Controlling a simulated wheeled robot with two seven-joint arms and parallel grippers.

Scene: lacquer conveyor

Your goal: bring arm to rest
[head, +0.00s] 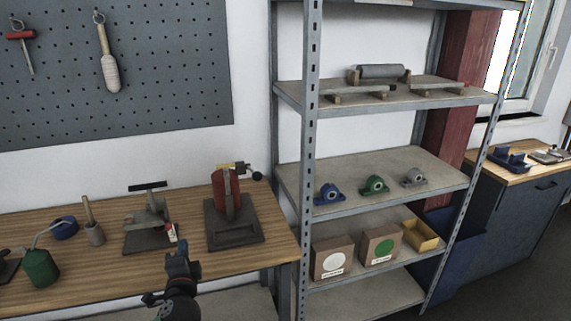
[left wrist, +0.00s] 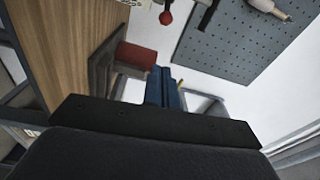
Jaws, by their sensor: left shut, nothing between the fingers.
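My left gripper (head: 176,247) is in the lower middle of the head view, in front of the wooden workbench (head: 90,290). Its fingers (left wrist: 162,88) show in the left wrist view, closed together with nothing between them. Behind it in the head view stand a grey press with a black handle (head: 150,222) and a red device on a dark base plate (head: 230,205). I cannot tell from the head view how far the gripper is from the bench edge. My right gripper is in neither view.
A metal shelf rack (head: 310,150) stands right of the bench. It holds blue (head: 329,194), green (head: 375,185) and grey (head: 414,177) bearing blocks, with two boxes and a yellow bin (head: 421,236) below. A green oil can (head: 40,268) is at the bench's left. A pegboard (head: 150,60) hangs behind.

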